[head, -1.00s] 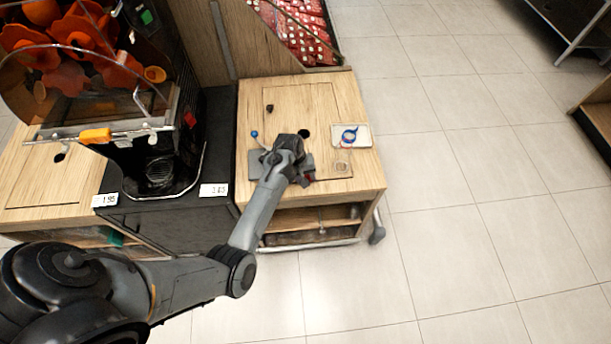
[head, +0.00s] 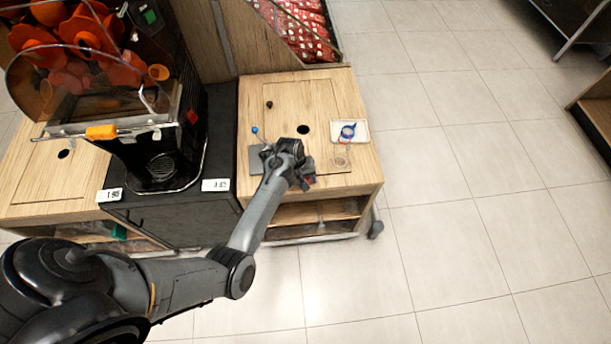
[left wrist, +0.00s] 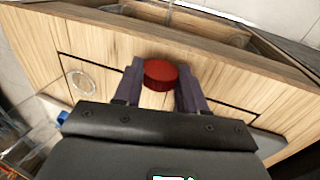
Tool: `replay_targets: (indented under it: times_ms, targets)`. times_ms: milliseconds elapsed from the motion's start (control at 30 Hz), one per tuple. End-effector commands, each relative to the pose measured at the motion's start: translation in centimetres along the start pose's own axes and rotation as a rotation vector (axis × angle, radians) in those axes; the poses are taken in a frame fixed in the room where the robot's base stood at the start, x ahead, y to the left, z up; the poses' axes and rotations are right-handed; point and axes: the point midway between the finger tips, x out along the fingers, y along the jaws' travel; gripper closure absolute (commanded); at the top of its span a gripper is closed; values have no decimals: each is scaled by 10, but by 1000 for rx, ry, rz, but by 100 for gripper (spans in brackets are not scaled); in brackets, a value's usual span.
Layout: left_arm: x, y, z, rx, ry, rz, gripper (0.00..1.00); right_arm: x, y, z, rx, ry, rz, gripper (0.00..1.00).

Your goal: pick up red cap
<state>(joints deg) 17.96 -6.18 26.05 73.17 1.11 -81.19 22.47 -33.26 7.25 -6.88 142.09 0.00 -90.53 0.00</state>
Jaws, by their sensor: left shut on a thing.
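The red cap (left wrist: 160,74) is a short round disc and sits between the two fingers of my left gripper (left wrist: 160,86) in the left wrist view. The fingers are shut on its sides. In the head view, my left gripper (head: 304,178) is over the front part of the wooden counter (head: 285,95). Only a small bit of red shows beside the fingers there, as the gripper hides most of the cap. I cannot tell whether the cap touches the counter. My right gripper is in neither view.
A white tray (head: 361,129) with a blue and a red ring lies on the counter's right side. A clear cup (head: 341,158) stands in front of it. A blue-tipped item (head: 255,130) and a grey mat (head: 256,158) are at left. The juicer (head: 165,120) stands further left.

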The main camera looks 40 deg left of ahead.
Motion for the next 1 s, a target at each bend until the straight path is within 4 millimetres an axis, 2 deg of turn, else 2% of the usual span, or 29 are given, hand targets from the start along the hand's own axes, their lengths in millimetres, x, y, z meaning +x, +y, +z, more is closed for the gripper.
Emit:
replay_targets:
  times_ms: [133, 167, 333, 767, 867, 1000]
  targets:
    - [1, 0, 0, 0, -1, 0, 87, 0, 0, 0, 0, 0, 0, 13]
    - [1, 0, 0, 0, -1, 0, 55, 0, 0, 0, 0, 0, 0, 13]
    - [1, 0, 0, 0, 0, 0, 30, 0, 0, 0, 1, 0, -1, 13]
    - [-1, -1, 0, -1, 0, -1, 30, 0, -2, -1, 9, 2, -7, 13]
    - [-8, 0, -1, -1, 2, 0, 30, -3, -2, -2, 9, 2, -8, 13]
    - [-26, 0, -1, -1, 3, 1, 30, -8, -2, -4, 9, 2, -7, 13]
